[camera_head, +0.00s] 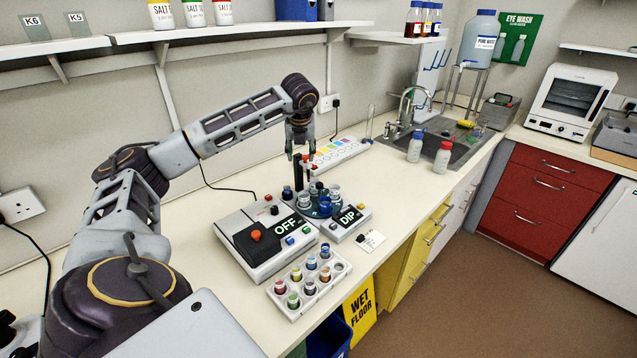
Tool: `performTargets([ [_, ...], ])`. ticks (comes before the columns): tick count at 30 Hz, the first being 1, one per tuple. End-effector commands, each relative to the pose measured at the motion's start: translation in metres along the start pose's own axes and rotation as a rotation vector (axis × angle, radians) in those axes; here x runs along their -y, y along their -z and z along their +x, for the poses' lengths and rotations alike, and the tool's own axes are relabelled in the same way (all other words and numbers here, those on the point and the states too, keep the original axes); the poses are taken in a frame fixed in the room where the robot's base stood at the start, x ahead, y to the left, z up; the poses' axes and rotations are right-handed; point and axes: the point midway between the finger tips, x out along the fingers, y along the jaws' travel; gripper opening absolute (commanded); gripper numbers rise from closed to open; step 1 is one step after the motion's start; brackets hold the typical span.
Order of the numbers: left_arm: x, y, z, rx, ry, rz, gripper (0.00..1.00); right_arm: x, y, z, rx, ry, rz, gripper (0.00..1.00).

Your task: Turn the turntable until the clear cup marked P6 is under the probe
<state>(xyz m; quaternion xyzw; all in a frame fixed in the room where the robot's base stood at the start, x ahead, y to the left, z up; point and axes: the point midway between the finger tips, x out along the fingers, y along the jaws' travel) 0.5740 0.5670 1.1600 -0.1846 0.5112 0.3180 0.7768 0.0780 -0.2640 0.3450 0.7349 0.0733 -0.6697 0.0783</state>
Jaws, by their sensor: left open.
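The turntable (313,211) is a dark teal disc on the bench, ringed with several small cups, some clear and some with blue or dark contents. The mark P6 is too small to read, so I cannot tell which clear cup bears it. A dark upright post (298,172) stands at the back of the turntable; I cannot make out the probe's tip or which cup is under it. My left gripper (300,156) is open, pointing down above and behind the turntable, apart from the cups as far as I can see. My right gripper is not in view.
A grey device reading OFF (286,229) stands left of the turntable, and a small box reading DIP (348,217) at its right front. A white rack of cups (325,285) lies nearer. A colored strip tray (335,152) lies behind. Two bottles (442,157) stand by the sink.

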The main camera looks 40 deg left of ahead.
Motion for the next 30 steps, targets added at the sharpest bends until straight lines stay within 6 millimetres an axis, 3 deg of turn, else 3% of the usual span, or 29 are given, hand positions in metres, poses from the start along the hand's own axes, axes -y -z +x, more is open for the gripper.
performTargets([
  [4, -0.003, 0.007, 0.007, -0.033, 0.041, 0.073, 0.47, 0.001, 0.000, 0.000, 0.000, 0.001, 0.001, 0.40],
  [12, 0.025, 0.019, 0.012, -0.051, 0.168, 0.263, 0.47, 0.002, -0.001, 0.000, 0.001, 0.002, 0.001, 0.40],
  [18, 0.035, 0.017, 0.010, -0.027, 0.216, 0.375, 0.47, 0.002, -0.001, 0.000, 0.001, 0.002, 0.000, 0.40],
  [30, 0.035, 0.017, 0.010, -0.020, 0.219, 0.411, 0.47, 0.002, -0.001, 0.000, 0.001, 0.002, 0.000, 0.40],
])
